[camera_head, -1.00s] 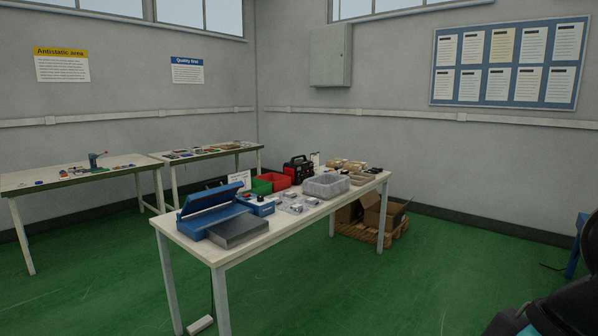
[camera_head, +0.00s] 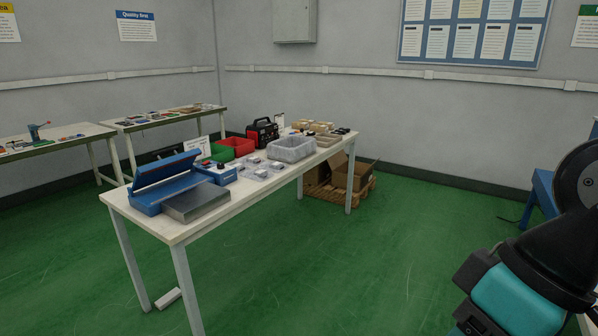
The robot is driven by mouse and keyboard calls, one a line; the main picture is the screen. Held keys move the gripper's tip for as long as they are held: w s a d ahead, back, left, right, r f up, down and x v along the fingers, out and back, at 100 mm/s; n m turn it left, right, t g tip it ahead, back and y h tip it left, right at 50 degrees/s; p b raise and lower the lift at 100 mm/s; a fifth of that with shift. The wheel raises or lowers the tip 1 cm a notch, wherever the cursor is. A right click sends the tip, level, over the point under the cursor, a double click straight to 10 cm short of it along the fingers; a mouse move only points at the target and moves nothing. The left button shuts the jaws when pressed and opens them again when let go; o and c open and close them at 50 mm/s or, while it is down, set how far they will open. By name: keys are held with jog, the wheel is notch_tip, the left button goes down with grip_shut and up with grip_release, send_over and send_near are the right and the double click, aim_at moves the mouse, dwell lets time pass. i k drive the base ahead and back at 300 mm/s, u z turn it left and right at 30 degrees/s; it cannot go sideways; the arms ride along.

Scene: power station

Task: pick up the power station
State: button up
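The power station (camera_head: 262,132) is a black box-shaped unit with a handle on top and some red on its body. It stands upright toward the far side of the white-topped table (camera_head: 152,214), behind the grey bin and beside the red bin. Its lower front is partly hidden by the grey bin. My arm shows at the right edge, black and teal, well apart from the table. My gripper is not in view.
A grey bin (camera_head: 291,149), red bin (camera_head: 237,145), blue lidded device (camera_head: 165,180) and metal plate (camera_head: 197,201) share the table. Cardboard boxes on a pallet (camera_head: 340,194) stand beyond it. Another table (camera_head: 160,119) is behind left. Green floor (camera_head: 330,270) in front is clear.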

aim_at(263, 133)
jog(key=z, duration=0.25)
jog(key=i, duration=3.8)
jog(key=u, duration=1.25)
jog(key=i, duration=1.2)
jog(key=u, duration=0.6)
